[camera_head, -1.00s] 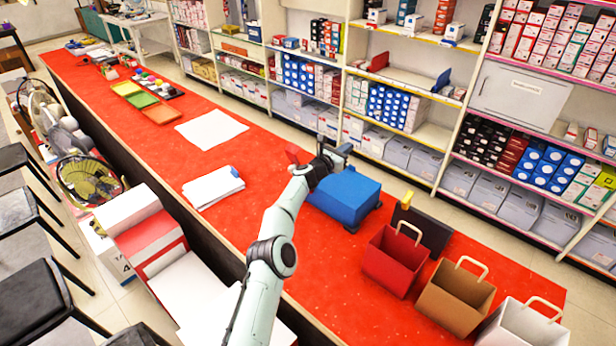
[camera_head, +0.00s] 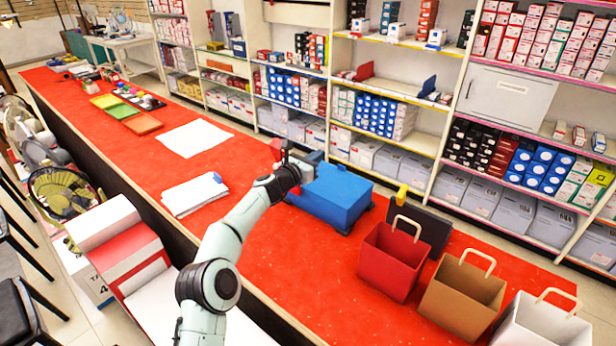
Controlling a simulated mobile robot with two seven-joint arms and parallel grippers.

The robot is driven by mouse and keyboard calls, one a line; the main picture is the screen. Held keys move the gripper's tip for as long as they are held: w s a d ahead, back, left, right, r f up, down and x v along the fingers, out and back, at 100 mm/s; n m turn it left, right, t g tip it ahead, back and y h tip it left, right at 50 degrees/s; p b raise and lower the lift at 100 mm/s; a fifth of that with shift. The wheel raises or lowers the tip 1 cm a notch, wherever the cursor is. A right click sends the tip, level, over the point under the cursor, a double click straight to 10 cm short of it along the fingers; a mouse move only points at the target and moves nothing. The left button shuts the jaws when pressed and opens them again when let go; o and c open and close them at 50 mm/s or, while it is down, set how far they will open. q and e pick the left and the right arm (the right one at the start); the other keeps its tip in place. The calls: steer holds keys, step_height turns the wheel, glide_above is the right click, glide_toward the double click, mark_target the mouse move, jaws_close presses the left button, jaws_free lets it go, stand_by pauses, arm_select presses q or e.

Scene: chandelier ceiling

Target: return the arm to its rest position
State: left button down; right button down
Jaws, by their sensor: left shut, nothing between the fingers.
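My left arm (camera_head: 222,245) comes up from the bottom of the head view and reaches over the red counter (camera_head: 290,265). My left gripper (camera_head: 314,160) is at its end, shut and empty, small and dark. In the picture it overlaps the back left of a blue box-shaped device (camera_head: 338,192) on the counter. I cannot tell whether it touches the device. A small red part (camera_head: 278,149) shows just left of the gripper. My right gripper is not in view.
Red (camera_head: 390,262), brown (camera_head: 462,300) and white (camera_head: 535,325) paper bags stand at the counter's front right. A paper stack (camera_head: 194,194) and a white sheet (camera_head: 194,138) lie to the left. Stocked shelves (camera_head: 400,90) line the back. Boxes (camera_head: 125,245) stand below the left edge.

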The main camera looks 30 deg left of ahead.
arm_select(q)
steer(key=shift+s+a+r+b, duration=0.1)
steer(key=shift+s+a+b, duration=0.05)
steer(key=shift+s+b, duration=1.7)
